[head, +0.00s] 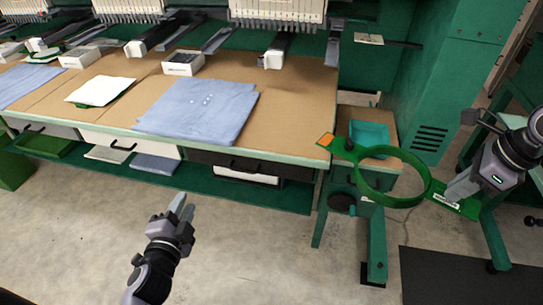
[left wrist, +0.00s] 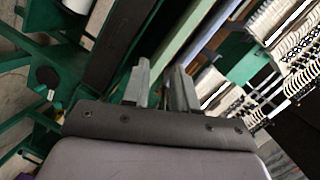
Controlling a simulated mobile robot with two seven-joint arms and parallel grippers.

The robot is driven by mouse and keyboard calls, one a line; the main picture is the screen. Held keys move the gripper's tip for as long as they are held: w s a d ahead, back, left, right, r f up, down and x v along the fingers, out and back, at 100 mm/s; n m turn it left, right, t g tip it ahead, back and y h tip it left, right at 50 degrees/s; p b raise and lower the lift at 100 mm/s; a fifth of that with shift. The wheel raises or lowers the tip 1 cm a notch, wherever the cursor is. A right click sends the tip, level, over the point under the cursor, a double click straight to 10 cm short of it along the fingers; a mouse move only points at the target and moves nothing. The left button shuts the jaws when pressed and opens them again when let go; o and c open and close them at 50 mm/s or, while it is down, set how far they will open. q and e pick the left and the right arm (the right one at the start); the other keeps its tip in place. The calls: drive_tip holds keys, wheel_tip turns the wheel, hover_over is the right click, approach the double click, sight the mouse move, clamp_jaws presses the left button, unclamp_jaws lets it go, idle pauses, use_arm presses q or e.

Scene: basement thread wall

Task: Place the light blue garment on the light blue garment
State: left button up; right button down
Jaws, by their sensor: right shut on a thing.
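A light blue garment (head: 200,110) lies flat on the brown tabletop, with a few small pale dots on it. A second light blue garment (head: 28,82) lies on the table at the far left, cut by the picture edge. My left gripper (head: 181,205) is in front of the table, below the tabletop edge and apart from both garments. In the left wrist view its two fingers (left wrist: 160,85) stand apart with nothing between them. My right gripper (head: 458,190) is shut on the tab of a green embroidery hoop (head: 425,180), held in the air right of the table.
A white cloth on a green hoop (head: 100,91) lies between the garments. Embroidery machine heads (head: 280,12) overhang the table's back. Drawers (head: 130,143) and a green shelf (head: 290,193) are below. A teal tray (head: 370,136) stands on a side stand. The floor (head: 250,260) in front is clear.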

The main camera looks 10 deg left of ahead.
use_arm(q)
drive_tip(key=s+d+f+n+g+h, duration=0.1)
drive_tip(key=s+d+f+n+g, duration=0.1)
drive_tip(key=s+f+n, duration=0.3)
drive_tip(key=s+d+f+n+g+h, duration=0.2)
drive_tip(key=s+f+n, duration=0.3)
drive_tip(key=s, duration=0.5)
drive_tip(key=shift+s+d+f+g, duration=0.2)
drive_tip(key=shift+d+g, duration=0.4)
drive_tip(key=shift+g, duration=0.2)
